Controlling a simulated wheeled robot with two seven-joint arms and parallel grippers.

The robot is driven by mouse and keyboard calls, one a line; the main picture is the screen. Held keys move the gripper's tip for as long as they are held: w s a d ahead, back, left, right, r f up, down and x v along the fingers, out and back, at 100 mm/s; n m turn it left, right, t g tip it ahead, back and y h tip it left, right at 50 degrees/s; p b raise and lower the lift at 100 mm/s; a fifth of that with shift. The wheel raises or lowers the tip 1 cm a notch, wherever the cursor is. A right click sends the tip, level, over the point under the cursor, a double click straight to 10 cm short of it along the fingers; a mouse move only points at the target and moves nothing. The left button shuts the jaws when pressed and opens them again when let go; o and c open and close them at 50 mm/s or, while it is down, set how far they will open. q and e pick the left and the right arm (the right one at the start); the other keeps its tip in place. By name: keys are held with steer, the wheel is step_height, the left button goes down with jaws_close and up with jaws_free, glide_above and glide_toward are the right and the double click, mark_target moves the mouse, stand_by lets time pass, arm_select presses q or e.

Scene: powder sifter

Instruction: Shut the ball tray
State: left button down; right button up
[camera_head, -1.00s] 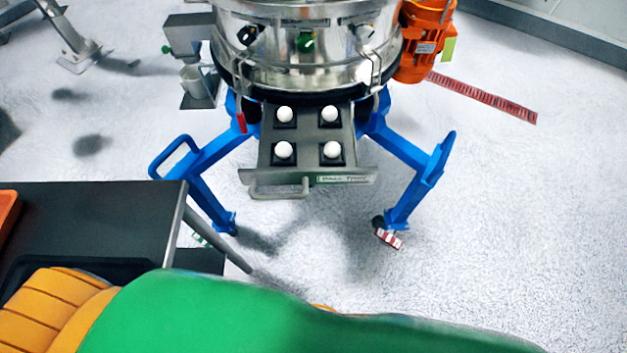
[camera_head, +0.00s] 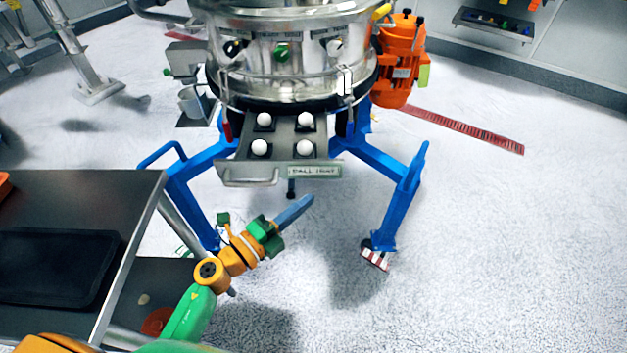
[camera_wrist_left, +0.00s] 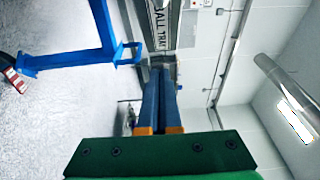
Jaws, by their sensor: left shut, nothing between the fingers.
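The ball tray (camera_head: 282,135) is pulled out from under the steel sifter (camera_head: 292,55). It carries several white balls in dark square holders. Its front plate has a bar handle on the left and a label on the right. In the left wrist view the labelled front of the ball tray (camera_wrist_left: 160,25) shows beyond the fingers. My left gripper (camera_head: 308,200) is shut and empty, below and in front of the tray's front plate. In the left wrist view my left gripper (camera_wrist_left: 160,75) points toward the tray front; contact cannot be told. My right gripper is not in view.
Blue legs (camera_head: 400,205) of the sifter stand on both sides of the tray. A dark table (camera_head: 120,195) with a black tray (camera_head: 55,268) is at the left. An orange motor (camera_head: 400,70) sits right of the sifter.

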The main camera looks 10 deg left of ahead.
mark_target(325, 172)
arm_select(q)
steer(key=w, duration=0.2)
steer(key=w+d, duration=0.1)
steer(key=w, duration=0.2)
steer(key=shift+w, duration=0.3)
steer(key=shift+w+a, duration=0.1)
steer(key=shift+w, duration=0.3)
steer(key=shift+w+b, duration=0.1)
steer(key=shift+b, duration=0.2)
